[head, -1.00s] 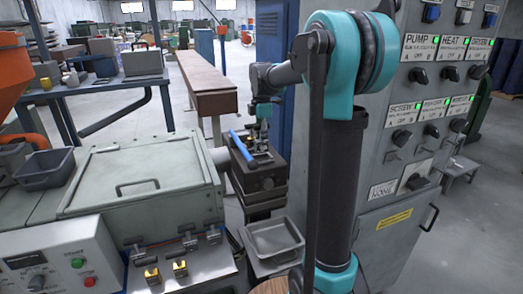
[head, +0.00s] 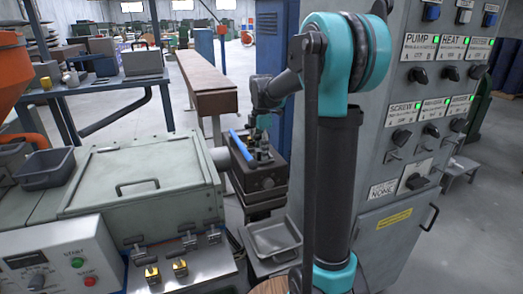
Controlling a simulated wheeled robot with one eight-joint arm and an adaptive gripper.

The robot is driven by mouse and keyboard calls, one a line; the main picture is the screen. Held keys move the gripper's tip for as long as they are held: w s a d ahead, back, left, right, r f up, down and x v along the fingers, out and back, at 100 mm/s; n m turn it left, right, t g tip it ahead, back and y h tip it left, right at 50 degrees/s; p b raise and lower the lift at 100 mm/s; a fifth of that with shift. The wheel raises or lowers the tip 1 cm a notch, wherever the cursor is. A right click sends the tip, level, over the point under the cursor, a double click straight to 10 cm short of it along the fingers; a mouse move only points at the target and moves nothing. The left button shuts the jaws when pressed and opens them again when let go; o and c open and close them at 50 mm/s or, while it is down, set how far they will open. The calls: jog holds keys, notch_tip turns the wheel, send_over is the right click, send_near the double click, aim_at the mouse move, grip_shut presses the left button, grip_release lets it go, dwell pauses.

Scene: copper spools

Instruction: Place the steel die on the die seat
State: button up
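My gripper (head: 261,150) points down over the dark machine head (head: 265,182) in the middle of the view. It is small and dark, and I cannot tell whether its fingers are open or shut. A blue bar-like handle (head: 238,143) lies tilted just left of the gripper, over the top of the head. I cannot make out the steel die or the die seat; the gripper and its small fittings cover the top of the head.
A grey tray (head: 274,239) stands in front of the head. Small brass pieces (head: 180,267) sit on a metal plate at the front. A green-grey machine cover (head: 140,178) is on the left. A tall control cabinet (head: 408,150) stands close on the right.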

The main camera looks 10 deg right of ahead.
notch_tip(320, 180, up, 12)
jog(key=shift+r, duration=0.15)
dwell(0.6)
jog(key=shift+c, duration=0.5)
dwell(0.6)
